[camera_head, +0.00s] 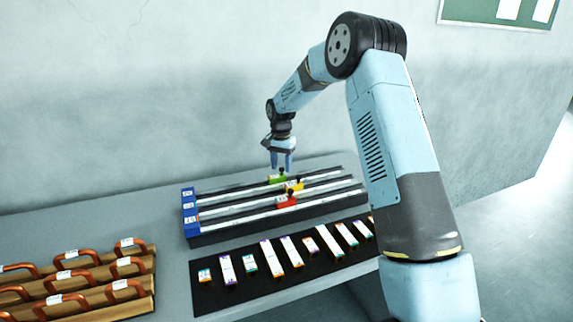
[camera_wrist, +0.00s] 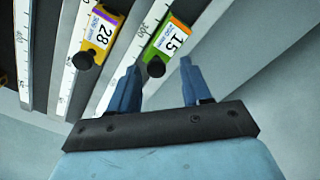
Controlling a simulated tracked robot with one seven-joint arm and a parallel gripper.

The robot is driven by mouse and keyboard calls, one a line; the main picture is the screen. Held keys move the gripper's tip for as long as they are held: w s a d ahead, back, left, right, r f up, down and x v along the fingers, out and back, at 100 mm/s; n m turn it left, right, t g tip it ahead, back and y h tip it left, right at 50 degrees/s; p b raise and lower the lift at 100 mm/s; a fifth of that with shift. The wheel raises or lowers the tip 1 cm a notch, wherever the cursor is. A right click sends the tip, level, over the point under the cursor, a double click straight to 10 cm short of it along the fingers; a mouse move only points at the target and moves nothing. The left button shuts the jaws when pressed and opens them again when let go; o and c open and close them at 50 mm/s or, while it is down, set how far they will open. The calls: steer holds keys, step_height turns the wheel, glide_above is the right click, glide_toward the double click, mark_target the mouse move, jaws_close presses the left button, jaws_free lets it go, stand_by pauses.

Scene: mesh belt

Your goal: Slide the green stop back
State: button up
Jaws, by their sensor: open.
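The green stop (camera_head: 277,179) sits on the rearmost rail of the slide unit, with a dark knob on it. In the wrist view the green stop (camera_wrist: 167,45) bears a white label reading 15, and its black knob (camera_wrist: 156,68) shows near my left finger. My gripper (camera_head: 281,160) is open and empty, its fingers pointing down above the rear rail close to the green stop. In the wrist view my gripper (camera_wrist: 158,75) has its two blue fingers apart, the stop lying past the left fingertip. I cannot tell whether finger and knob touch.
A yellow stop (camera_head: 294,186), labelled 28 in the wrist view, and a red stop (camera_head: 286,201) sit on the other rails. Blue end blocks (camera_head: 190,214) close the left ends. A black mat (camera_head: 205,300) with several coloured strips and a wooden rack (camera_head: 140,305) with orange handles lie in front.

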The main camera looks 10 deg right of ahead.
step_height(320, 180, up, 14)
steer(key=shift+f, duration=0.25)
stand_by(0.4)
steer(key=s+d+r+n+t, duration=0.15)
steer(key=s+d+r, duration=0.25)
steer(key=s+r, duration=0.6)
steer(key=s+d+r+n+t, duration=0.15)
steer(key=s+d+r, duration=0.3)
steer(key=s, duration=0.95)
steer(key=s+d+f+n+t, duration=0.1)
steer(key=s+d, duration=0.1)
steer(key=s, duration=1)
steer(key=s+d+f+n+t, duration=0.1)
steer(key=s+d+f+n, duration=0.1)
steer(key=s, duration=1.1)
steer(key=shift+d+f+t, duration=0.3)
steer(key=shift+d, duration=0.1)
